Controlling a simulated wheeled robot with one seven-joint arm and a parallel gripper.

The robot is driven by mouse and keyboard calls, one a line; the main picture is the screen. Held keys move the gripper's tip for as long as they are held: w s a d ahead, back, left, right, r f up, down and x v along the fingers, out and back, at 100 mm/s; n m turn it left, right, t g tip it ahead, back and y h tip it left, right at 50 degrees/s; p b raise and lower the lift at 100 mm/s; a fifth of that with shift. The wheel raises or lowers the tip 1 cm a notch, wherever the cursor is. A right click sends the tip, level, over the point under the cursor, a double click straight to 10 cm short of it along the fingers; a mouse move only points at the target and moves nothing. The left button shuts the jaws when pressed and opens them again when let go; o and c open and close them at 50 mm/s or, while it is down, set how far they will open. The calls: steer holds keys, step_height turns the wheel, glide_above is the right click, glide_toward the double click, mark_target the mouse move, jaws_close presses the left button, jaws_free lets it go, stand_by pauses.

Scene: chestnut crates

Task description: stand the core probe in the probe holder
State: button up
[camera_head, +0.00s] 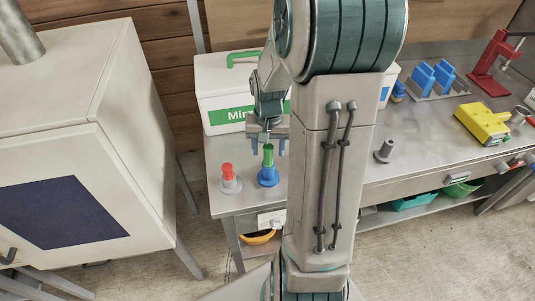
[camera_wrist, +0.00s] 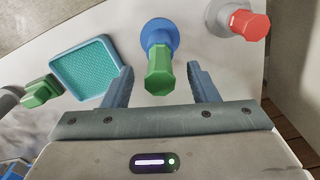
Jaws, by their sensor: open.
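A green-handled piece (camera_head: 268,156) stands upright in a blue round-based holder (camera_head: 268,177) on the steel bench. A red-handled piece (camera_head: 227,171) stands in a grey round-based holder (camera_head: 231,186) to its left. Which piece is the core probe I cannot tell. My gripper (camera_head: 268,145) is open just above the green handle. In the wrist view the green handle (camera_wrist: 159,75) lies between the spread fingers of my gripper (camera_wrist: 160,72), with no clear contact. The blue holder (camera_wrist: 160,36) and red handle (camera_wrist: 250,24) also show there.
A small grey round-based holder (camera_head: 384,151) stands further right on the bench. A white box (camera_head: 222,82) with a green handle stands behind. A teal tray (camera_wrist: 88,68) lies left of the fingers. A yellow device (camera_head: 482,123) and red press (camera_head: 494,62) stand far right.

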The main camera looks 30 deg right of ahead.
mark_target(268, 163)
steer(key=shift+f, duration=2)
steer(key=shift+c, duration=0.3)
jaws_close()
steer(key=shift+r+p, duration=0.5)
steer(key=shift+r, duration=0.15)
